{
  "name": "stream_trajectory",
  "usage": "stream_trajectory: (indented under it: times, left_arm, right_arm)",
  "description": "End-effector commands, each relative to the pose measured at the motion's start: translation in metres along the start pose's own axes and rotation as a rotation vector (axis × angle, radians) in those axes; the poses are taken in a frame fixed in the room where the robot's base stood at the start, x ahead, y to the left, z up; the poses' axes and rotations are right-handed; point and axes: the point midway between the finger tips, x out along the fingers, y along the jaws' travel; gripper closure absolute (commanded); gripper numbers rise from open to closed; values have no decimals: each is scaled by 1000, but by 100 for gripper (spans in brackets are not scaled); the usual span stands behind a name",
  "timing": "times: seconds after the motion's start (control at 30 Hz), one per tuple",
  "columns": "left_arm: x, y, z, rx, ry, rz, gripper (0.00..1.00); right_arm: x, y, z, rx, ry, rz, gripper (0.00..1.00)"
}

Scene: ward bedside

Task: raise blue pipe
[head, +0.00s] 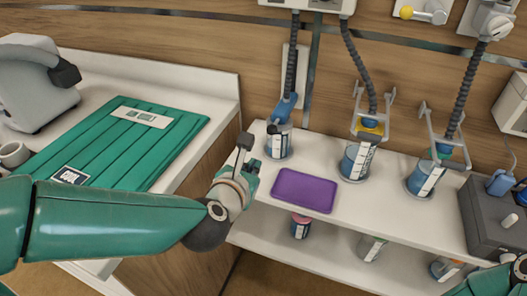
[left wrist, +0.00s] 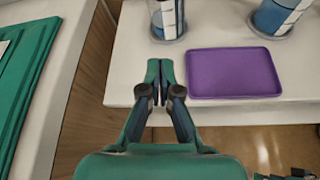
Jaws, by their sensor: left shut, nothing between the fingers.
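The pipe with the blue end piece (head: 286,106) hangs at the left of the row in the head view. It is a dark ribbed hose, and its blue end reaches down to a clear jar (head: 278,143) with blue contents on the white shelf. My left gripper (head: 246,143) is shut and empty, to the left of that jar and apart from the pipe. In the left wrist view its fingers (left wrist: 160,72) are together at the shelf's front edge, below a jar (left wrist: 167,20). The pipe does not show there.
A purple tray (head: 304,191) lies on the shelf right of my left gripper. Two more jars (head: 356,161) (head: 425,179) stand under other hoses with brackets. A green ribbed board (head: 120,145) lies on the left counter. A grey box (head: 495,220) is at the right.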

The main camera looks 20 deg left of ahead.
Motion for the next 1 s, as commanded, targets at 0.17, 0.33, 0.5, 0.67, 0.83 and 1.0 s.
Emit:
stream_trajectory:
  times: [0.17, 0.33, 0.5, 0.67, 0.83, 1.0]
  left_arm:
    - [21, 0, -3, 0, 5, 2, 100]
    - [53, 1, -3, 1, 6, 2, 100]
    - [88, 1, -2, 2, 5, 2, 100]
    - [88, 2, 22, 0, -2, 1, 100]
    - [84, 1, 35, 1, 1, 1, 100]
    - [83, 1, 37, 1, 1, 1, 100]
  right_arm:
    - [4, 1, 0, 0, 0, 0, 39]
    - [6, 2, 0, 0, 0, 0, 39]
    - [5, 2, 0, 0, 0, 0, 39]
    - [-12, -4, 0, 0, 0, 0, 39]
    - [-21, -8, 0, 0, 0, 0, 39]
    - [-22, -8, 0, 0, 0, 0, 39]
